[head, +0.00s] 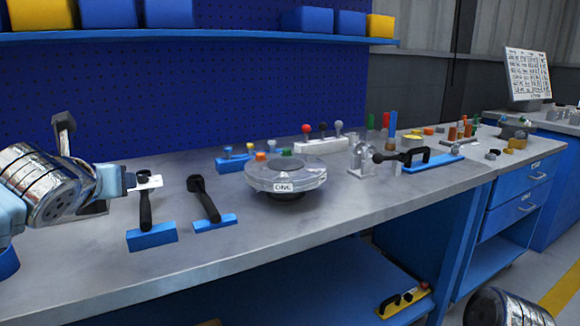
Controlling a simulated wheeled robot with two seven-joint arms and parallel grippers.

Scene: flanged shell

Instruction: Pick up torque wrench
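No label marks which tool is the torque wrench. A black-handled tool (145,208) stands with its lower end at a blue block (152,237) on the left of the bench. A second black tool (204,199) leans by a blue block (215,223) to its right. My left gripper (130,181) is at the top of the first tool, overlapping it in the picture. I cannot tell whether it touches the tool or whether its fingers are open. My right gripper is out of view; only a chrome part of my arm shows at bottom right.
A black-handled tool on a blue base (432,162) lies right, among small parts. Bare bench top (345,203) lies right of the shell. A blue shelf (180,34) runs above.

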